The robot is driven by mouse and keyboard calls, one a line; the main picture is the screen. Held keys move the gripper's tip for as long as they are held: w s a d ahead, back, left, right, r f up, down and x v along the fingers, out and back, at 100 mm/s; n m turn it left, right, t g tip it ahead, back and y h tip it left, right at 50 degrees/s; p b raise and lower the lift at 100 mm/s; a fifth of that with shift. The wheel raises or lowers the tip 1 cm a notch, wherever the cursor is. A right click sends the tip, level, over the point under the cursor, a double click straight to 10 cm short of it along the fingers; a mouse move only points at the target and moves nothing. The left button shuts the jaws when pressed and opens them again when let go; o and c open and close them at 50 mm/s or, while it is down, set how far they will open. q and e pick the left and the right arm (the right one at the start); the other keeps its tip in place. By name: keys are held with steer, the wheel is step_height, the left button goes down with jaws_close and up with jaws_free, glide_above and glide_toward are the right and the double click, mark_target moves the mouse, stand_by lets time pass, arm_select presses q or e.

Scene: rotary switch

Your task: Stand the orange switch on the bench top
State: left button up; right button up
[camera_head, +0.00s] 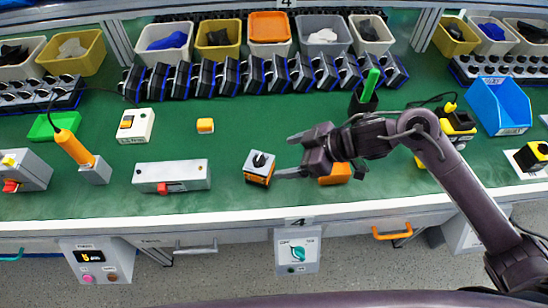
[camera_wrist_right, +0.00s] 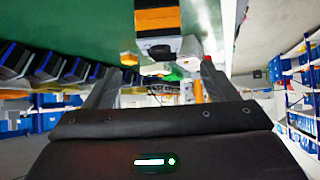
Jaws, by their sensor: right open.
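The orange switch (camera_head: 260,168) has an orange and black body and a pale grey face with a black knob. In the head view it is on the green bench top near the front edge, its knob face turned up. In the right wrist view its striped body (camera_wrist_right: 158,20) shows at the top, slightly beyond the fingertips. My right gripper (camera_head: 290,155) is open and empty, just right of the switch. One fingertip is close to the switch; I cannot tell if they touch. The open fingers also show in the wrist view (camera_wrist_right: 160,72). My left gripper is out of view.
A grey box with a red button (camera_head: 190,176) lies to the left. An orange block (camera_head: 337,174) is partly hidden behind my right gripper. Dark switches (camera_head: 230,77) line the rear. Bench between is clear.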

steer(key=shift+v, duration=1.7)
